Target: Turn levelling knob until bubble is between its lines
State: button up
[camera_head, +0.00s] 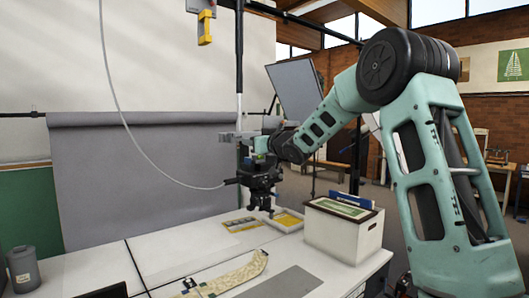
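A dark apparatus (263,184) hangs in the middle of the view above the white table, beside a vertical pole (239,62). A grey bracket (232,137) sits at the pole just above it. My arm reaches in from the right, and my gripper (262,157) is at the upper part of this apparatus. Gripper and apparatus are both dark and overlap, so I cannot tell whether the fingers touch anything or are open. I cannot make out a levelling knob, a bubble or its lines at this size.
A cream archival box (344,236) stands at the table's right, with a small yellow-edged tray (286,219) beside it. A pale curved object (228,277) and a grey mat (283,284) lie in front. A dark grey canister (22,268) stands at left. A pale cable (130,125) hangs to the apparatus.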

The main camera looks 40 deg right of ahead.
jog(key=shift+s+d+b, duration=0.1)
jog(key=shift+s+b, duration=0.55)
jog(key=shift+s, duration=2.15)
jog(key=s+a+f+n+g+y+b, duration=0.1)
jog(key=s+a+f+g, duration=0.35)
jog(key=a+f, duration=0.75)
jog(key=s+a+f+n+g+b, duration=0.1)
jog(key=s+a+f+g, duration=0.45)
jog(key=a, duration=0.95)
jog(key=s+a+f+n+g, duration=0.1)
jog(key=s+f, duration=0.4)
jog(key=s, duration=0.5)
jog(key=s+a+f+n+g+b, duration=0.1)
jog(key=s+a+f+g, duration=0.3)
jog(key=s, duration=0.7)
jog(key=s+a+f+n+g+h+b, duration=0.1)
jog(key=s+a+f+n+g, duration=0.1)
jog(key=s+f, duration=0.4)
jog(key=s+a+g, duration=0.1)
jog(key=s, duration=0.3)
jog(key=shift+s+a+n, duration=0.3)
jog(key=shift+s+a, duration=0.1)
jog(key=shift+o, duration=0.2)
